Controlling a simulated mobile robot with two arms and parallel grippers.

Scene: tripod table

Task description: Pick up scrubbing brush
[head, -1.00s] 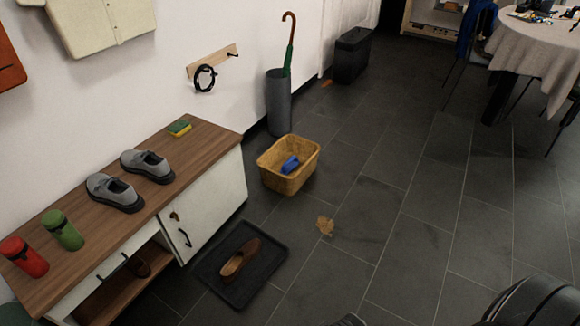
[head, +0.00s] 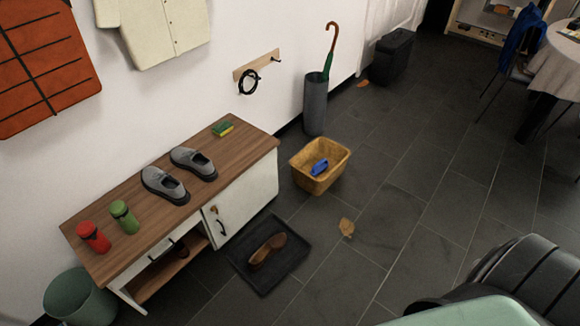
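A small blue object (head: 319,167), which looks like the scrubbing brush, lies inside a tan basket (head: 341,165) on the floor, to the right of the shoe cabinet. Its bristles cannot be made out. The basket is open at the top and its far side stands clear of the wall. Neither of my grippers is in view. A dark ribbed shape with a pale green part, likely my own body, fills the lower right corner.
A wooden-topped cabinet (head: 150,215) holds grey shoes, a sponge (head: 222,128), a red bottle and a green bottle. A black tray (head: 285,265) with a brown shoe, an umbrella stand (head: 315,105) and a leaf (head: 347,228) are near the basket. Floor to its right is clear.

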